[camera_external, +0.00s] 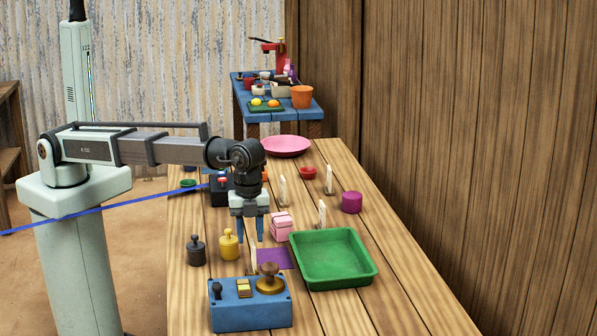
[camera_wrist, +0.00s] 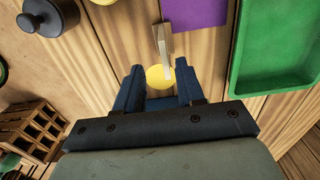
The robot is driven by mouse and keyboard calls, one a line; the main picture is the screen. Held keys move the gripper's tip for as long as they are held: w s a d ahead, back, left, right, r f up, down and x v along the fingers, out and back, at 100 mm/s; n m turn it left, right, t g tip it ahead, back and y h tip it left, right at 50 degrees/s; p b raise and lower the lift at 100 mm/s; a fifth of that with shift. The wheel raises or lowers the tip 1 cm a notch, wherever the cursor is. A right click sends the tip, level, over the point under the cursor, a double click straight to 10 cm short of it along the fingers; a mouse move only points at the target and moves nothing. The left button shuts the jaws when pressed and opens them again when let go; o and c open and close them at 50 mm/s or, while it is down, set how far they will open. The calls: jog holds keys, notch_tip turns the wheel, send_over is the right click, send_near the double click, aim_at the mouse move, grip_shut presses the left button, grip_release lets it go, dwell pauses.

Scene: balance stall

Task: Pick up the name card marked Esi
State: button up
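Several small pale name cards stand on the wooden table in the external view: a near card (camera_external: 253,261) beside the purple mat (camera_external: 275,259), a card (camera_external: 322,214) behind the green tray, and two farther ones (camera_external: 283,191) (camera_external: 328,180). Their writing is too small to read, so I cannot tell which is marked Esi. My gripper (camera_external: 249,240) points down above the table, fingers apart and empty. In the wrist view a card (camera_wrist: 163,42) shows edge-on just beyond the open fingertips (camera_wrist: 158,72), beside the purple mat (camera_wrist: 195,12).
A green tray (camera_external: 368,270) lies right of my gripper. A dark weight (camera_external: 196,251) and a yellow weight (camera_external: 229,246) stand left. A blue box (camera_external: 252,314) is at the near end.

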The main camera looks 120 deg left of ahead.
aim_at(253, 243)
jog(key=shift+w+a+f, duration=0.1)
jog(key=shift+a+f, duration=0.1)
jog(key=shift+f, duration=1.25)
jog(key=shift+a+f, duration=0.15)
jog(key=shift+f, duration=1.25)
jog(key=shift+c, duration=0.3)
grip_shut()
